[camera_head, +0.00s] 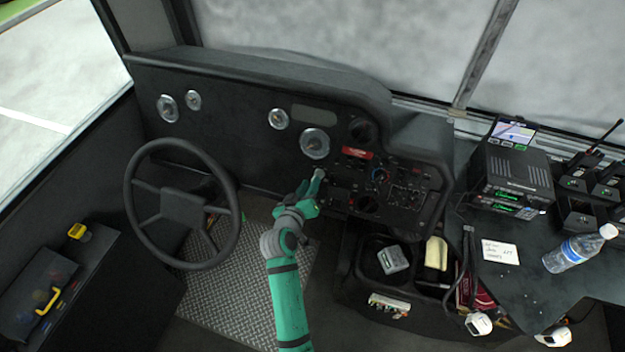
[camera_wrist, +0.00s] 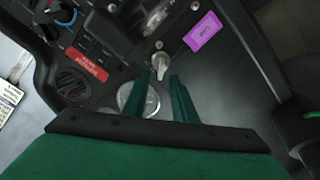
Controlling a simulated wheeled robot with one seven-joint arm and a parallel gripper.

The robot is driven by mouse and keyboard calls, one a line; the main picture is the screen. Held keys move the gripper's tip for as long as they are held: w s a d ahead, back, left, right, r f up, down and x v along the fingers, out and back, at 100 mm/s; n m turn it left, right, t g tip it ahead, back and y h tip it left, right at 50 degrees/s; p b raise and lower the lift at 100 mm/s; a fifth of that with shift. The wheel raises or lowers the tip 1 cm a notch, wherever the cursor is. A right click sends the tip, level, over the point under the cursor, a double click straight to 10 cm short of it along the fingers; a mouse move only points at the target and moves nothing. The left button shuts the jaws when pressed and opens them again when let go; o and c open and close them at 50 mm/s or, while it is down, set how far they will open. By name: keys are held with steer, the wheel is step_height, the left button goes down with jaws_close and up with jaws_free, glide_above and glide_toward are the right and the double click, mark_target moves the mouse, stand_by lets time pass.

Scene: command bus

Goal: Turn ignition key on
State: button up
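A small metallic key-like piece (camera_wrist: 159,63) stands on the dark dashboard in the wrist view. It looks like the ignition key, but its turn position is too small to read. My gripper (camera_wrist: 163,76) is open, with its two green fingers apart and the piece just ahead of and between the fingertips. I cannot tell whether either finger touches it. A purple tag (camera_wrist: 202,33) lies against the panel beside it. In the head view my gripper (camera_head: 318,177) is at the dashboard below the large round gauge (camera_head: 315,143) and hides the key.
The steering wheel (camera_head: 182,205) is to the left of my arm. Switches, knobs and a red label (camera_head: 357,152) crowd the panel to the right.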

steer(key=x, duration=0.3)
steer(key=shift+w, duration=0.1)
steer(key=shift+d, duration=0.2)
steer(key=shift+a, duration=0.1)
jaws_close()
